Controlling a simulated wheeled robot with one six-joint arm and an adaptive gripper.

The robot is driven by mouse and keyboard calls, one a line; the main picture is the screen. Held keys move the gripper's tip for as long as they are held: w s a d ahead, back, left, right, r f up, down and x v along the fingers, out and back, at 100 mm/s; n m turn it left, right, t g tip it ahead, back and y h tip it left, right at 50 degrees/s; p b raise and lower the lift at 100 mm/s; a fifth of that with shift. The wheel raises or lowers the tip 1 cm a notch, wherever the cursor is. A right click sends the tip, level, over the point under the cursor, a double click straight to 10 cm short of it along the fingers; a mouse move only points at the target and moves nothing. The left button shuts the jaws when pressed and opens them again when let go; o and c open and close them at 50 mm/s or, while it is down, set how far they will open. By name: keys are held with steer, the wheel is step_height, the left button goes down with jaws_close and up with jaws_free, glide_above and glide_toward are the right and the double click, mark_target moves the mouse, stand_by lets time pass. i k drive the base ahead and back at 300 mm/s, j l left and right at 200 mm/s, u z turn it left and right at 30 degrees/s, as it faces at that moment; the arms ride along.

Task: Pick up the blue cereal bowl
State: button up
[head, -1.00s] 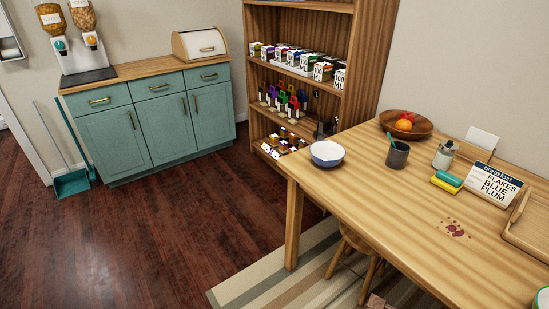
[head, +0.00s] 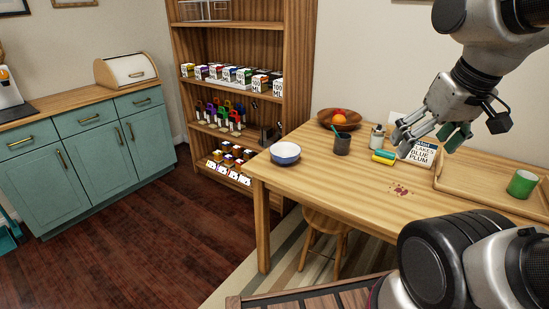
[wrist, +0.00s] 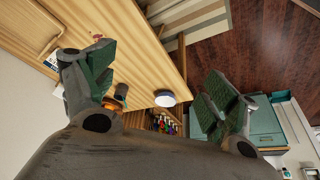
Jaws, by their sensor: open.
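The blue cereal bowl (head: 285,154), blue outside and white inside, stands upright near the left end of the wooden table (head: 330,177). In the wrist view the bowl (wrist: 165,98) shows between my spread fingers, some distance off. My gripper (head: 425,137) is open and empty, above the right part of the table. In the head view it is well to the right of the bowl and apart from it. The gripper (wrist: 155,92) also shows in the wrist view, its green-padded fingers wide apart.
A dark cup (head: 342,144), a fruit bowl (head: 327,120), a small jar (head: 377,138), sponges (head: 383,157) and a printed card (head: 420,153) stand right of the bowl. A tray (head: 470,190) with a green mug (head: 522,183) is at the right. A stool (head: 325,222) is under the table.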

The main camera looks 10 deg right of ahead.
mark_target(285, 153)
steer(key=i+j+u, duration=0.1)
steer(key=i, duration=0.3)
steer(key=i+j+u, duration=0.1)
steer(key=i+j, duration=0.2)
steer(key=i, duration=0.1)
